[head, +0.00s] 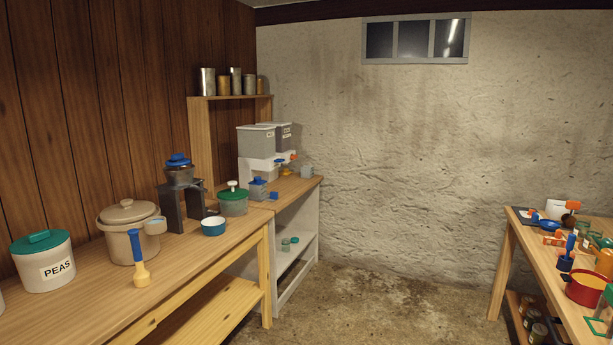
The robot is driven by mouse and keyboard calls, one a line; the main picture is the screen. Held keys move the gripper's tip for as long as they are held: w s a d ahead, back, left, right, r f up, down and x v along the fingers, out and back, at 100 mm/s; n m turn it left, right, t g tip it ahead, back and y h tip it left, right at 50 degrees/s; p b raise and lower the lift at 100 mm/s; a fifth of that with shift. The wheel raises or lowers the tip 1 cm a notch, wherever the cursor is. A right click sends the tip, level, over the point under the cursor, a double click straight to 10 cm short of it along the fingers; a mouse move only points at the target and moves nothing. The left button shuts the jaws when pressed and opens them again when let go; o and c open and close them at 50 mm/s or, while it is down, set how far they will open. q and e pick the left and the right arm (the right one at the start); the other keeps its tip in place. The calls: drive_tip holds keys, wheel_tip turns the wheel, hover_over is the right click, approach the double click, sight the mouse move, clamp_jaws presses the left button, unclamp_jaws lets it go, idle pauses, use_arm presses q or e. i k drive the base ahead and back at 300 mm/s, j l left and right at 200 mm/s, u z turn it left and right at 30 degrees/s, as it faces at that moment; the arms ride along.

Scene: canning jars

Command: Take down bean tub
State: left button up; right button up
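Two grey lidded tubs with small white labels stand side by side, raised on a white stand at the back of the left-hand counter. The left grey tub (256,141) is nearer and the right grey tub (284,138) is partly behind it. Their labels are too small to read, so I cannot tell whether either is the bean tub. A white tub with a teal lid (45,265), labelled PEAS, stands at the front left of the counter. Neither of my grippers is in view.
A beige crock (128,240), a dark grinder (180,195), a blue bowl (214,227) and a green-lidded pot (233,203) crowd the counter. Cans (235,82) stand on a wooden shelf above. A cluttered table (512,240) is at right. The concrete floor (385,300) between is clear.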

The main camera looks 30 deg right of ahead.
sight(308, 171)
drive_tip(key=i+l+z, duration=0.95)
drive_tip(key=i, duration=0.45)
drive_tip(key=i+j+z, duration=0.1)
drive_tip(key=i+z, duration=0.35)
drive_tip(key=i, duration=0.5)
drive_tip(key=i+l, duration=0.1)
drive_tip(key=i, duration=0.8)
drive_tip(key=i+l+u, duration=0.1)
drive_tip(key=i, duration=0.8)
